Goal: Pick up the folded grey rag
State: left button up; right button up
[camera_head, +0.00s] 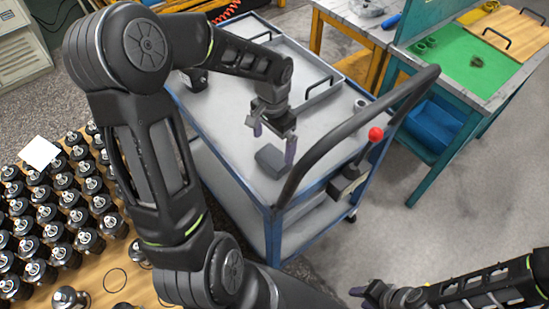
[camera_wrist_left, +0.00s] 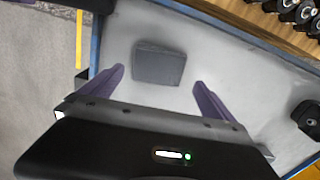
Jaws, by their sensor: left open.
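The folded grey rag (camera_head: 270,160) lies flat on the top of the blue-edged cart (camera_head: 228,120), near its handle end. My left gripper (camera_head: 274,146) is above the rag with its two purple fingertips spread and nothing between them. In the left wrist view the rag (camera_wrist_left: 159,64) appears as a dark grey rectangle beyond and between the open fingertips (camera_wrist_left: 160,78). The fingers look apart from the rag. My right gripper (camera_head: 375,292) is at the bottom right, away from the cart; its jaws are too small and side-on to judge.
A grey tray (camera_head: 325,85) sits at the cart's far end. Many black motor parts (camera_head: 50,215) stand on a wooden surface at left. A teal bench (camera_head: 460,75) stands at right.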

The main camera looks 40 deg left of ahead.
aim_at(274, 157)
pick_arm(q)
jog(key=shift+f, duration=0.55)
notch_tip(274, 157, down, 5)
jog(key=shift+s+d+f+p, duration=0.1)
jog(key=shift+d+f+p, duration=0.05)
jog(key=shift+p, duration=0.35)
jog(key=shift+c, duration=0.2)
jog(key=c, duration=1.1)
